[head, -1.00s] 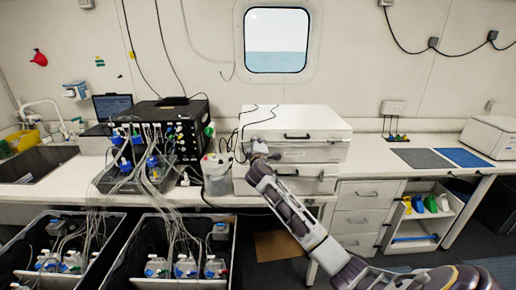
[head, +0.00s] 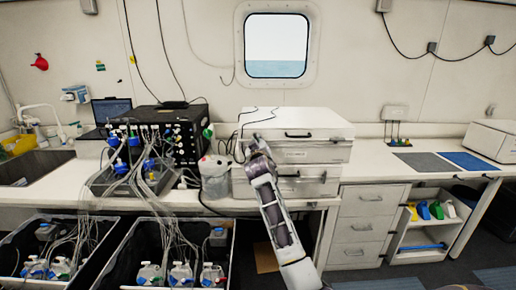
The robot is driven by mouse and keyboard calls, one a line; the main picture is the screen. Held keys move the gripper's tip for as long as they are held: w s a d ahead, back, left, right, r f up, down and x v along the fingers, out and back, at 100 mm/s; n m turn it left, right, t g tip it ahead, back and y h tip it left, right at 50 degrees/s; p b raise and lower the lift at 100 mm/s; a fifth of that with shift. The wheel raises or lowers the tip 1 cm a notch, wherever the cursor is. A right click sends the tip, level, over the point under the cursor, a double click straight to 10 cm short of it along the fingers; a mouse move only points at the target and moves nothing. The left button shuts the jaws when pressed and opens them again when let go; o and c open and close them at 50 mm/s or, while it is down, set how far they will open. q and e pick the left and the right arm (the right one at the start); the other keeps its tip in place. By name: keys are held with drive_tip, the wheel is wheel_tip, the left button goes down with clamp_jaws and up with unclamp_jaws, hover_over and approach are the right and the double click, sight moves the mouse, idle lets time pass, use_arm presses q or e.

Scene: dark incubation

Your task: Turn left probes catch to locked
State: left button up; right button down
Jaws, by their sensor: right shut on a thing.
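Two white cases are stacked on the counter; the upper case (head: 310,150) has a dark handle (head: 298,135) on its front. The lower case (head: 312,184) also has a handle. I take the upper one to be the probes case, but its label is too small to read. My right gripper (head: 249,142) is at the left end of the upper case's front, shut on what appears to be the left catch. The gripper hides the catch, so its angle cannot be told. My left gripper is out of view.
A clear jug (head: 214,178) stands just left of the cases, with thin cables near it. A black instrument (head: 180,128) with tubing is further left. Black bins (head: 120,262) with bottles are below. The counter right of the cases has free room.

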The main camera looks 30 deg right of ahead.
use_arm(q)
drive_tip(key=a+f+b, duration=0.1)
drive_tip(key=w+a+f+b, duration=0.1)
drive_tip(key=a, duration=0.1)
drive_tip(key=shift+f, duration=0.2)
use_arm(e)
drive_tip(key=m, duration=0.5)
drive_tip(key=shift+f+m, duration=0.1)
drive_tip(key=shift+m, duration=0.3)
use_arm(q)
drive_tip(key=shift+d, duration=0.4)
use_arm(e)
drive_tip(key=c, duration=1.5)
unclamp_jaws()
drive_tip(key=shift+s+a, duration=0.15)
drive_tip(key=shift+s, duration=0.05)
drive_tip(key=shift+v, duration=3.5)
